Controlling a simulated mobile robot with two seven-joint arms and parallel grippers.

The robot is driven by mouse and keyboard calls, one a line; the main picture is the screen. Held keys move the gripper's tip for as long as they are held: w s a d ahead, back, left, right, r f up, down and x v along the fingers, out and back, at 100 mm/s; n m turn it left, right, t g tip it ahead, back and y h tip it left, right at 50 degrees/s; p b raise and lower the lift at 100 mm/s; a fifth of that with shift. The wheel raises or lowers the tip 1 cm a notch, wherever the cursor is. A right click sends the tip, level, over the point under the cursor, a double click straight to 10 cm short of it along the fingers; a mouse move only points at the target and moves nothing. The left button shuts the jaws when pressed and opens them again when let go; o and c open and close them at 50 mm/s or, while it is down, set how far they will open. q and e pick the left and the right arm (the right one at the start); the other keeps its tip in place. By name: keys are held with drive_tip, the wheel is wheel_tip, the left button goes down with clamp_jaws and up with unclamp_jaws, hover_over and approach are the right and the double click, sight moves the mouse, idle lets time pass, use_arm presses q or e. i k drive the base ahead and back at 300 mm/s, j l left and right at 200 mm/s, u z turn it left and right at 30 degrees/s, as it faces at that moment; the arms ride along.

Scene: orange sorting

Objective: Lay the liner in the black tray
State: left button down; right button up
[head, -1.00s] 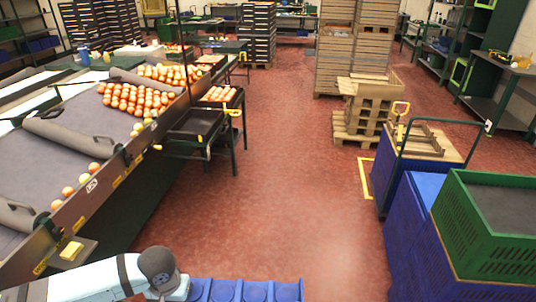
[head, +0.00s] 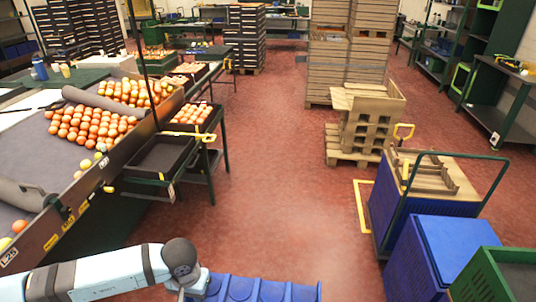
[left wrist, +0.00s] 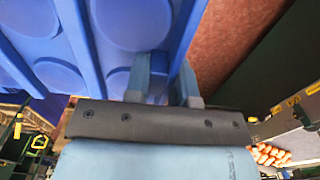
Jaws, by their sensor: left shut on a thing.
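The liner (head: 240,289) is a blue sheet with round cups, partly cut off at the bottom edge of the head view. It also shows in the left wrist view (left wrist: 120,25), where it fills the upper left. My left gripper (left wrist: 163,75) is shut on an edge of the liner. In the head view this gripper (head: 190,291) is at the liner's left end, mostly cut off. The black tray (head: 160,158) sits on a dark stand beside the sorting line, ahead and left of the liner, and looks empty. My right gripper is out of view.
The sorting conveyor (head: 70,195) with oranges runs along the left. A tray of oranges (head: 197,117) sits behind the black tray. Blue crates (head: 440,255), a green crate (head: 480,275) and a cart (head: 425,190) stand on the right. The red floor between is clear.

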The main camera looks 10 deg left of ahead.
sight(162, 160)
drive_tip(key=i+u, duration=0.2)
drive_tip(key=i, duration=0.5)
drive_tip(key=i+u, duration=0.25)
drive_tip(key=i, duration=0.4)
drive_tip(key=i+u, duration=0.2)
drive_tip(key=i, duration=0.25)
drive_tip(key=i+l+u, duration=0.2)
drive_tip(key=i, duration=0.2)
drive_tip(key=i+u, duration=0.25)
drive_tip(key=i, duration=0.2)
drive_tip(key=i+l+u, duration=0.2)
drive_tip(key=i+u, duration=0.2)
drive_tip(key=i+l+u, duration=0.35)
drive_tip(key=i, duration=0.15)
